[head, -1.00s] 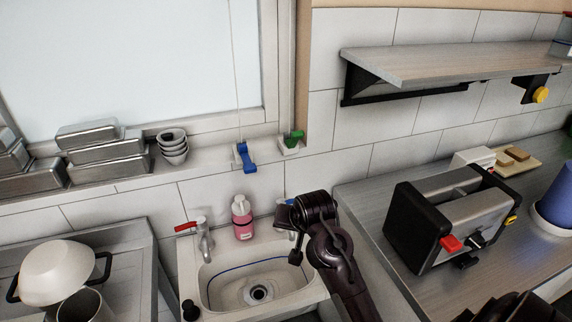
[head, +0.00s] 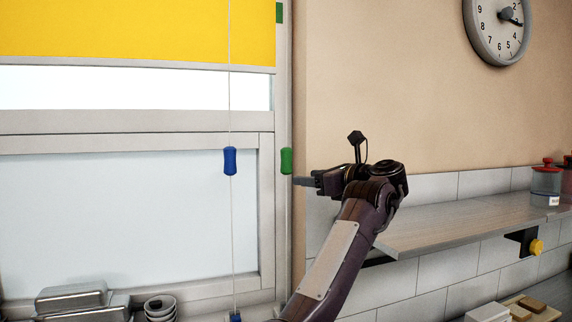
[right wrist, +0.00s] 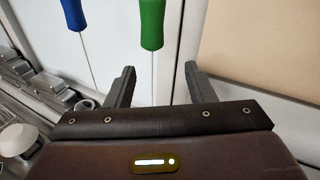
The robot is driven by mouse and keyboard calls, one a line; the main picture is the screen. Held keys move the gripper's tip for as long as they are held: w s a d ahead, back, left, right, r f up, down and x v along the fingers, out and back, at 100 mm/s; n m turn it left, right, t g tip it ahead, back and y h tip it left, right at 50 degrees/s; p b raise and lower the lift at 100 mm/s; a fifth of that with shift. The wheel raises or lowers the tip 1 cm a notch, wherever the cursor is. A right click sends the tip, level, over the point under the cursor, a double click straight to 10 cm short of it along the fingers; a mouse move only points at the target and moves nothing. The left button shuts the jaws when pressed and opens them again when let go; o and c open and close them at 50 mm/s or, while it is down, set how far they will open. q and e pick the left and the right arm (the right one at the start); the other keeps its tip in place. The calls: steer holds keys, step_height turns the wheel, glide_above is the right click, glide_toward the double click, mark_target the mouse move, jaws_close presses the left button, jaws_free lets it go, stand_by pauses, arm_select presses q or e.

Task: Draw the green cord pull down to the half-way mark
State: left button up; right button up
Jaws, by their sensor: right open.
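The green cord pull (head: 286,161) hangs at the right edge of the window frame, level with a blue pull (head: 230,161) to its left. My right gripper (head: 301,181) is close to the green pull, just right of and slightly below it. In the right wrist view the gripper (right wrist: 160,84) is open and empty. The green pull (right wrist: 152,24) is ahead of the fingers, and its thin cord runs down in line with the gap. A green mark (head: 279,12) shows on the frame at the top; whether it is the half-way mark I cannot tell. My left gripper is out of view.
A yellow blind (head: 130,30) covers the window's upper part. A shelf (head: 465,218) juts from the wall right of my arm, below a clock (head: 497,28). Metal pans (head: 72,296) and bowls (head: 160,306) stand on the sill.

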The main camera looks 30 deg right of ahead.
mark_target(291, 160)
steer(key=r, duration=0.2)
steer(key=a+r+y, duration=0.1)
steer(key=shift+w+r+m+t+p, duration=0.15)
steer(key=shift+r+m+t+p, duration=0.15)
steer(key=shift+r+m+p, duration=0.1)
steer(key=p+x, duration=0.3)
steer(key=x, duration=0.3)
steer(key=shift+w, duration=0.15)
steer(key=shift+w+f+p, duration=0.15)
steer(key=shift+w+p, duration=0.3)
steer(key=shift+w, duration=0.05)
